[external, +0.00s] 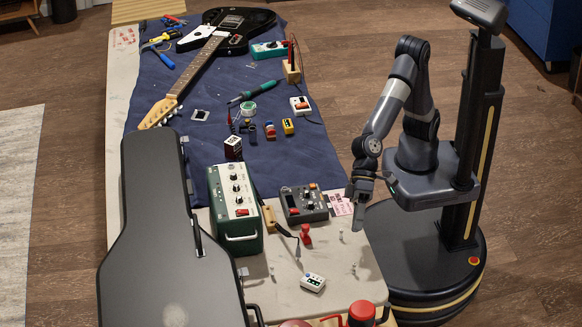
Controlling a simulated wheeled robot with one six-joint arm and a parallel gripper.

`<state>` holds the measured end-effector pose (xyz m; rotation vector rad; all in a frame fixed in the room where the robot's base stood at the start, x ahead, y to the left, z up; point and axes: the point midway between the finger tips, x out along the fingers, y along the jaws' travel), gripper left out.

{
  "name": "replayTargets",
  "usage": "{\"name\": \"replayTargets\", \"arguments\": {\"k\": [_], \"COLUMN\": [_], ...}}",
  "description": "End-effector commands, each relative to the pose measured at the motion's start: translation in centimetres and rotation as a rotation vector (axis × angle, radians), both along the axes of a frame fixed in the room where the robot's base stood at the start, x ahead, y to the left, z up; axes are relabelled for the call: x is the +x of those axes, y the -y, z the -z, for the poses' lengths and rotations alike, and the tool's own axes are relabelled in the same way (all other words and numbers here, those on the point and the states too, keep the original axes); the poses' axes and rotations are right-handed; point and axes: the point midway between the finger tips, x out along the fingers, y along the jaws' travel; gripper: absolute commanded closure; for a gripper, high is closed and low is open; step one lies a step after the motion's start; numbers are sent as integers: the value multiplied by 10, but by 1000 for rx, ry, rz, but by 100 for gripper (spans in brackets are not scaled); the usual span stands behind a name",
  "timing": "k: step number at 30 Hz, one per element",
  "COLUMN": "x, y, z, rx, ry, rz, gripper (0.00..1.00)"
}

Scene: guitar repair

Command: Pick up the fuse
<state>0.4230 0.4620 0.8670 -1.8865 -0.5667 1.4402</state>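My gripper (356,208) points down over the right edge of the bench, beyond the red and white paper tags. The picture is too small to show whether its fingers are apart or shut, and I see nothing between them. Two tiny pale upright pieces stand on the bare bench below it: one small piece (341,237) just below left of the fingers, another small piece (354,268) nearer the front. Either may be the fuse; I cannot tell which. Both stand apart from my gripper.
Red-topped containers (361,313) are at the front. A guitar case (160,225) fills the left. The bench's right front is mostly clear.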

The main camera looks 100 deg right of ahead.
Motion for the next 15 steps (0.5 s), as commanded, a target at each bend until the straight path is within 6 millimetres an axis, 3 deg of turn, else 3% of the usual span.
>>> {"name": "replayTargets", "arguments": {"k": [1, 9, 15], "x": [-3, -7, -4], "y": [9, 72, 98], "z": [-12, -12, -11], "rx": [-88, -555, -720], "ry": [69, 372, 455], "rz": [-94, -604, -789], "gripper": [65, 65, 65]}}
